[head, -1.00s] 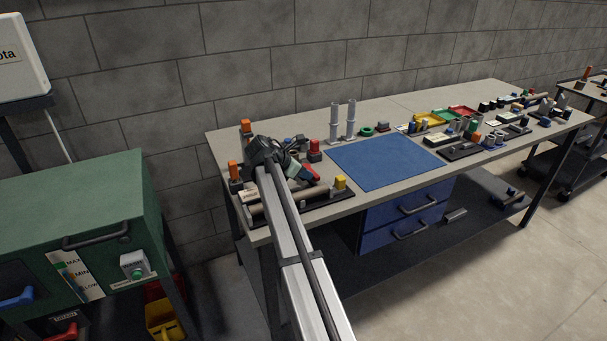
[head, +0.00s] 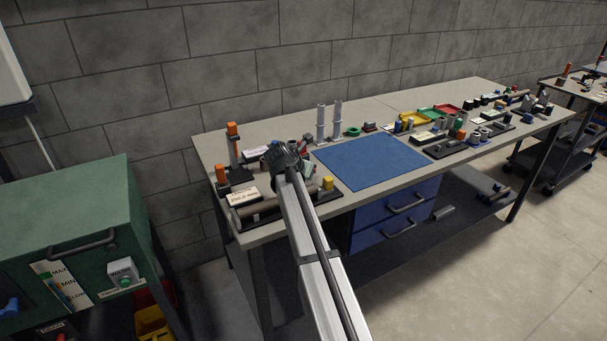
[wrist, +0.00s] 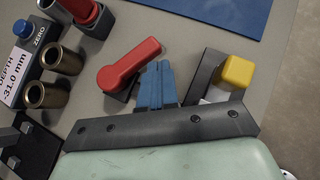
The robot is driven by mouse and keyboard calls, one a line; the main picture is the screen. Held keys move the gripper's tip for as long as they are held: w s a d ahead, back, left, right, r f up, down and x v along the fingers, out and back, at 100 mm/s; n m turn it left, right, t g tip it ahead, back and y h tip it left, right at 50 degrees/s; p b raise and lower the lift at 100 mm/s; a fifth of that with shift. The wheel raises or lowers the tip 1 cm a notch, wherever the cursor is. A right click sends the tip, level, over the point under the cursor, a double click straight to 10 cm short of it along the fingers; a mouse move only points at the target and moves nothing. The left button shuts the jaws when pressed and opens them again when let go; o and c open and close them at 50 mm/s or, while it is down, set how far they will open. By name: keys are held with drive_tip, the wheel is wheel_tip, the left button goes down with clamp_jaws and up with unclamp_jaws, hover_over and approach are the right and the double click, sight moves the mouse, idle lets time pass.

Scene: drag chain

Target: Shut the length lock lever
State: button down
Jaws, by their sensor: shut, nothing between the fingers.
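A red lever (wrist: 130,66) with a round hub and a long arm shows in the wrist view. It lies on a dark base, its arm slanting up to the right. I take it for the length lock lever, though no label on it can be read. My gripper (wrist: 156,68) has its blue fingers together and empty, just right of the lever. Whether they touch it I cannot tell. A yellow knob (wrist: 238,71) stands right of the fingers on a dark and metal block. In the head view my arm hides the fingers and the lever.
Two brass-coloured cylinders (wrist: 57,58) and a depth readout (wrist: 18,68) with a blue ZERO button (wrist: 23,29) stand at left. A red-topped post (wrist: 77,9) stands behind. The blue mat (head: 370,162) is clear. A green cabinet (head: 70,215) stands left of the bench.

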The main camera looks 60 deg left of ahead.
drive_tip(key=shift+w+a, duration=0.15)
drive_tip(key=shift+w, duration=0.25)
drive_tip(key=shift+w, duration=0.15)
idle(0.4)
drive_tip(key=v, duration=1.3)
drive_tip(key=shift+s+r, duration=0.25)
drive_tip(key=shift+s, duration=0.05)
